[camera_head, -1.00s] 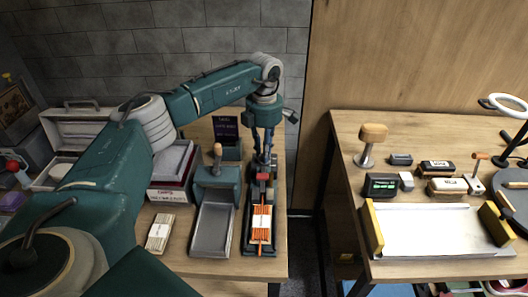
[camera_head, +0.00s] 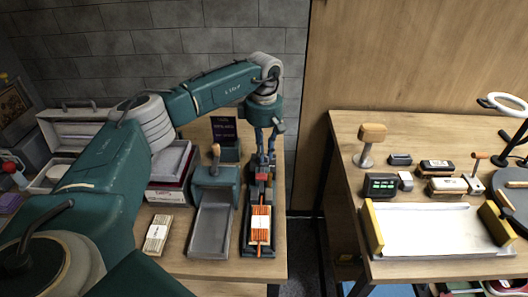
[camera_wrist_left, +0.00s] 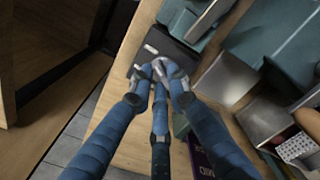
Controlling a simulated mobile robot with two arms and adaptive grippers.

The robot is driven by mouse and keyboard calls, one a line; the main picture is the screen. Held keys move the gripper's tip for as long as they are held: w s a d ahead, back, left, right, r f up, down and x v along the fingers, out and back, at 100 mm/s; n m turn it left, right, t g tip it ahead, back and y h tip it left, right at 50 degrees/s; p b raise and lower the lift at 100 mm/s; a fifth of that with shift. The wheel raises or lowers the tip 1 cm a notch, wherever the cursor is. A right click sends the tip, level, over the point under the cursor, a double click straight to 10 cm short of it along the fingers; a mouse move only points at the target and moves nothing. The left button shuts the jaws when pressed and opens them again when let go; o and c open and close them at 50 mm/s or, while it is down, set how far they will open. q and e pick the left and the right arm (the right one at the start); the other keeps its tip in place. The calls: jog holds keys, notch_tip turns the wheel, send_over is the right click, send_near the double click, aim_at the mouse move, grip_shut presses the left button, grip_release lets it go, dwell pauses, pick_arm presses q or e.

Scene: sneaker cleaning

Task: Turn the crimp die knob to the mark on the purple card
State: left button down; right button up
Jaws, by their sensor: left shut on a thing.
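My left gripper (camera_head: 264,162) reaches down from above at the back of the crimping tool (camera_head: 262,190), a dark narrow device with red parts. In the left wrist view its blue fingers (camera_wrist_left: 160,72) come together on a small grey metallic part, which I take to be the crimp die knob. The fingers cover most of it, so its pointer and angle cannot be read. The dark purple card (camera_head: 224,130) stands upright behind, left of the gripper. Its edge also shows in the left wrist view (camera_wrist_left: 200,160). Its mark is too small to read. My right gripper is out of view.
An orange-striped bundle (camera_head: 260,222) lies in the tool's front tray. Left of it are a teal press with a wooden handle (camera_head: 215,180), a grey tray (camera_head: 209,232) and a pale bundle (camera_head: 157,234). A gap separates this table from the right table (camera_head: 350,135).

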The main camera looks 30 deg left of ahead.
pick_arm(q)
jog(key=shift+w+r, duration=0.1)
jog(key=shift+r, duration=0.05)
dwell(0.4)
jog(key=c, duration=1.7)
grip_release()
jog(key=shift+o, duration=0.2)
notch_tip(320, 180, up, 12)
